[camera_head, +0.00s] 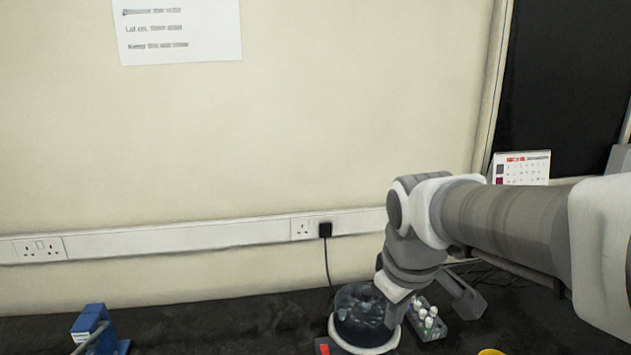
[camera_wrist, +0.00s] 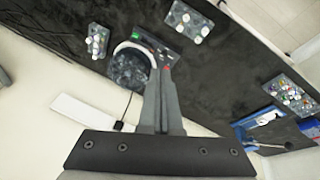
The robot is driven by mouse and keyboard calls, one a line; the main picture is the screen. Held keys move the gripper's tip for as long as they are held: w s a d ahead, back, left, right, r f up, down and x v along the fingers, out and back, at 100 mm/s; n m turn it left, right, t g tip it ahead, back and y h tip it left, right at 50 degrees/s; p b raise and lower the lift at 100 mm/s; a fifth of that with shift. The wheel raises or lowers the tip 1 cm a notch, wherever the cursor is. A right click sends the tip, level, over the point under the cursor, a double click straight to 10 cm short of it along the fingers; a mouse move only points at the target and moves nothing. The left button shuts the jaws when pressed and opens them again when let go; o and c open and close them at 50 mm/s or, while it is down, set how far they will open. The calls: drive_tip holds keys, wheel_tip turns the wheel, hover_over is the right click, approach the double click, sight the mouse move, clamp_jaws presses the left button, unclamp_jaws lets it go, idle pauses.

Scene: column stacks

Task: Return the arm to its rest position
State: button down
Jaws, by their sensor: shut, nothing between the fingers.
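My arm reaches in from the right in the head view, bent at the elbow, with its wrist hanging down over the dark bench. My gripper (camera_wrist: 160,68) is shut and empty in the wrist view, its two fingers together. The device also shows beside the fingertips in the wrist view (camera_wrist: 128,68). I cannot tell whether the fingers touch it. The fingertips are hard to make out in the head view.
A rack of white-capped vials (camera_head: 428,322) stands right of the device. A blue stand (camera_head: 92,326) is at the far left. The wrist view shows more racks (camera_wrist: 188,22) (camera_wrist: 290,94). A wall with sockets (camera_head: 304,229) runs behind; a calendar (camera_head: 521,167) stands at right.

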drive_tip(key=s+d+m+t, duration=0.1)
drive_tip(key=s+d+m, duration=0.1)
drive_tip(key=s+m, duration=0.4)
drive_tip(key=shift+s+r+m+t, duration=0.4)
drive_tip(key=shift+s+r, duration=0.05)
drive_tip(key=shift+s, duration=2.45)
